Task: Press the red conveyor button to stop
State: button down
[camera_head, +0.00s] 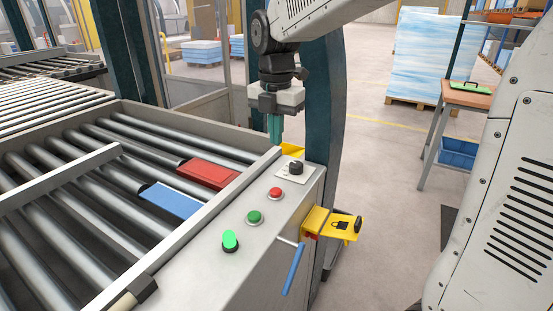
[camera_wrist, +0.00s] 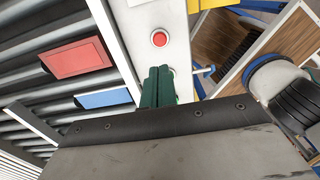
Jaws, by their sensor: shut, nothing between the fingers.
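The red button (camera_head: 275,194) sits on the sloped grey control panel (camera_head: 221,270), between a green button (camera_head: 254,217) and a black rotary knob (camera_head: 295,167). In the wrist view the red button (camera_wrist: 159,39) is round with a pale ring, just beyond my fingertips and uncovered. My gripper (camera_head: 275,140) is shut and empty, its green fingers pointing down above the far end of the panel, apart from the button. In the wrist view my gripper (camera_wrist: 158,68) shows its two fingers together. A lit green button (camera_head: 230,241) stands nearest on the panel.
The roller conveyor (camera_head: 72,237) lies left of the panel, with a red plate (camera_head: 208,173) and a blue plate (camera_head: 170,200) on it. A yellow lock bracket (camera_head: 330,223) and a blue-handled lever (camera_head: 293,268) stick out from the panel's right side. A wooden table (camera_head: 469,95) stands at the right.

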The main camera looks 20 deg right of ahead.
aim_at(276, 191)
notch_tip(276, 191, down, 13)
jog(key=shift+f, duration=0.1)
dwell(0.3)
jog(key=shift+s+f, duration=0.15)
jog(key=shift+f, duration=0.4)
jog(key=shift+s+f, duration=0.15)
jog(key=shift+f, duration=0.4)
jog(key=shift+w+r, duration=0.15)
jog(key=shift+r, duration=0.3)
notch_tip(276, 191, up, 14)
jog(key=shift+w, duration=0.2)
jog(key=shift+r, duration=0.1)
